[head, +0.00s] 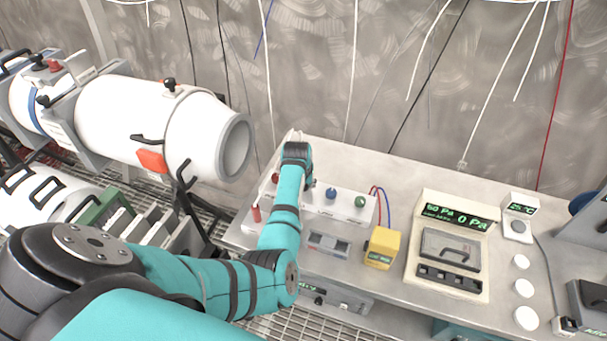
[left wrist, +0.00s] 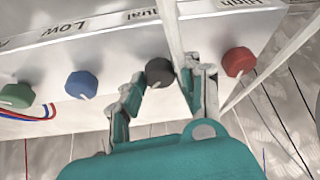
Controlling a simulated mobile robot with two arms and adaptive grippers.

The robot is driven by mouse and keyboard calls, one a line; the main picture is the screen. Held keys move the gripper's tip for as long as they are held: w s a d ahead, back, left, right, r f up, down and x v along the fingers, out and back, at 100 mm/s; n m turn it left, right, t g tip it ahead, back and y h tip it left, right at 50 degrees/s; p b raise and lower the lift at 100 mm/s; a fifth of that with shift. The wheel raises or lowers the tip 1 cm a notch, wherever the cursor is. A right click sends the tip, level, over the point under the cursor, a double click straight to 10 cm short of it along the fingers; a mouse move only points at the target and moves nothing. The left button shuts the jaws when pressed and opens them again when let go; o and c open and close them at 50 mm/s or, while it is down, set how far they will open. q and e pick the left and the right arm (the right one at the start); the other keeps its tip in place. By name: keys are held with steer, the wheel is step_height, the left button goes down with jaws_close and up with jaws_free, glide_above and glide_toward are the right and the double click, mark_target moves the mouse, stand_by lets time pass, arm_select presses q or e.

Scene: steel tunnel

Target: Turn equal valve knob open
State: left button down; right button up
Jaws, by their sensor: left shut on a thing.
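The equal valve knob is a black round knob (left wrist: 159,72) on a white box (left wrist: 110,45); the partly visible label beside it ends in "ual". My left gripper (left wrist: 163,86) has a finger on each side of this knob and is shut on it. In the head view my left arm hides the knob and most of the gripper. On the same box are a red knob (left wrist: 239,61), a blue knob (left wrist: 81,85) and a green knob (left wrist: 17,96). My right gripper is not in view.
The white box (head: 345,208) stands on a pale bench (head: 395,205). A yellow device (head: 382,247) and a pressure display unit (head: 455,222) stand to the right. A large white cylinder (head: 125,110) is at the left. Thin cables hang by the wall, some near the gripper.

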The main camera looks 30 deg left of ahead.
arm_select(q)
steer(key=shift+s+a+r+m+h+p, duration=0.15)
steer(key=shift+m+h+p, duration=0.25)
steer(key=shift+m+p, duration=0.4)
steer(key=m+h+p, duration=0.1)
steer(key=m, duration=0.1)
steer(key=shift+a+m, duration=0.15)
steer(key=shift+m, duration=0.25)
steer(key=shift+m+h, duration=0.3)
steer(key=shift+m, duration=0.5)
steer(key=shift+f+m+h, duration=0.2)
steer(key=shift+m+h, duration=0.2)
steer(key=shift+m, duration=0.8)
steer(key=c, duration=0.9)
jaws_free()
steer(key=shift+w, duration=0.2)
steer(key=shift+c, duration=0.2)
steer(key=shift+r, duration=0.1)
